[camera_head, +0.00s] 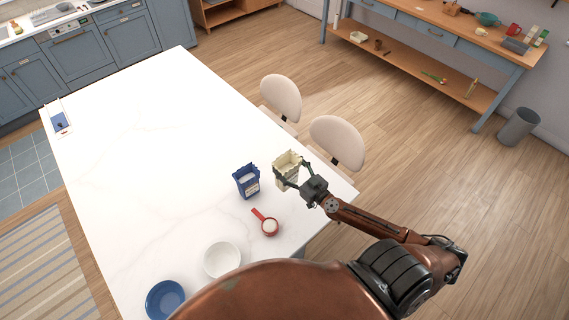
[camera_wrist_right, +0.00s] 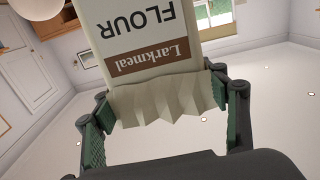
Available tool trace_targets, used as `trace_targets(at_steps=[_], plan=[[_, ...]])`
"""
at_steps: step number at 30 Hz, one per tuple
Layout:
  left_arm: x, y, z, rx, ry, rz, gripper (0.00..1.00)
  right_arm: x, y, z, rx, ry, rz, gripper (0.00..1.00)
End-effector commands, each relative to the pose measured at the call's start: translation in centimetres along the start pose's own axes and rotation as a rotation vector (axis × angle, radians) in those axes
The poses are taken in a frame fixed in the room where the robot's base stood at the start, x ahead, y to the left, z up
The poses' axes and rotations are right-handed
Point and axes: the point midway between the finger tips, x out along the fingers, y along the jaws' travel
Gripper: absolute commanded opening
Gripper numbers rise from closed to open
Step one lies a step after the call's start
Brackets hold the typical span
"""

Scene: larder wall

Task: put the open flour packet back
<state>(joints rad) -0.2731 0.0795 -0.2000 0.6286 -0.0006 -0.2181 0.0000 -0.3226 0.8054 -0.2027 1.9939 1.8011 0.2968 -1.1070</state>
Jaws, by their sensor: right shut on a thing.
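The open flour packet (camera_head: 286,163) is cream-coloured with a torn, jagged top. It is at the right edge of the white table in the head view; I cannot tell whether its base touches the table. In the right wrist view the packet (camera_wrist_right: 150,45) shows upside down, with "FLOUR" and a brown "Larkmeal" band. My right gripper (camera_head: 292,176) is shut on the packet near its open top. The green finger pads (camera_wrist_right: 157,125) lie on either side of it in the wrist view. My left gripper is in neither view.
A blue open packet (camera_head: 246,181) stands left of the flour. A red scoop (camera_head: 267,224) with white contents, a white bowl (camera_head: 222,259) and a blue bowl (camera_head: 165,300) are nearer. Two chairs (camera_head: 337,141) stand along the table's right side. The table's far half is mostly clear.

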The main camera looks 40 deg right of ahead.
Motion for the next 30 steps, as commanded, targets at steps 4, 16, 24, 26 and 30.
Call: trace_targets(at_steps=[4, 16, 24, 26, 30], plan=[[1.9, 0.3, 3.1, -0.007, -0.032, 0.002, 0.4, 2.6, 2.4, 1.9, 0.0, 0.004, 0.004, 0.17], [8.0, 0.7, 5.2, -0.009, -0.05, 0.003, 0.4, 7.2, 7.1, 6.9, 0.001, 0.004, 0.005, 0.17], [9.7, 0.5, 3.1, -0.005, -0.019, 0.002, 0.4, 8.5, 8.2, 8.4, 0.001, 0.003, 0.003, 0.17], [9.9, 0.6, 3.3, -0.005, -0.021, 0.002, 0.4, 8.7, 8.3, 8.7, 0.0, 0.003, 0.002, 0.17], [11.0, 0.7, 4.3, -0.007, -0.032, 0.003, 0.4, 9.1, 8.8, 10.5, 0.006, 0.002, 0.004, 0.17]])
